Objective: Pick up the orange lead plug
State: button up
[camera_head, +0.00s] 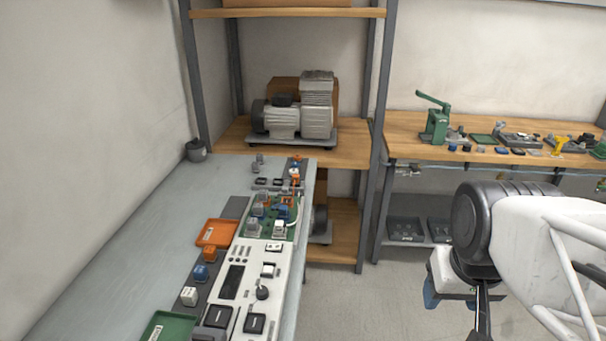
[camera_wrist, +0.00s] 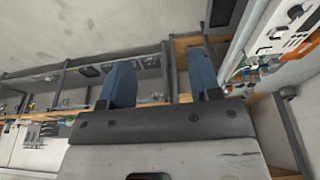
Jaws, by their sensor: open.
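A small orange plug block (camera_head: 210,253) stands on a dark strip along the left bench, behind a blue plug (camera_head: 201,272) and a white plug (camera_head: 190,295). It appears to be the orange lead plug. Other small orange parts show around the green board, too small to tell apart. My gripper (camera_head: 450,298) is at the lower right, over the floor and well away from the bench. In the wrist view its two blue fingers (camera_wrist: 160,75) are apart with nothing between them. I cannot make out the orange plug there.
The bench (camera_head: 120,260) carries an orange tray (camera_head: 216,233), a green tray (camera_head: 168,327), a white control panel (camera_head: 237,265) and a green board (camera_head: 262,231). A shelf with a compressor (camera_head: 300,115) stands behind. A wooden workbench (camera_head: 400,146) with tools is at right. The bench's left side is clear.

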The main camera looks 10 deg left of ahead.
jog(key=w+a+r+n, duration=0.1)
jog(key=w+r, duration=0.1)
jog(key=w, duration=0.4)
jog(key=w+a+r+n, duration=0.1)
jog(key=w+r+n, duration=0.15)
jog(key=w, duration=0.25)
jog(key=n+g, duration=0.3)
jog(key=n, duration=1.1)
send_over(297, 175)
notch_tip(297, 175, down, 20)
jog(key=shift+r, duration=0.25)
jog(key=shift+w+a+f+n, duration=0.25)
jog(key=shift+a, duration=0.05)
jog(key=shift+f, duration=1.3)
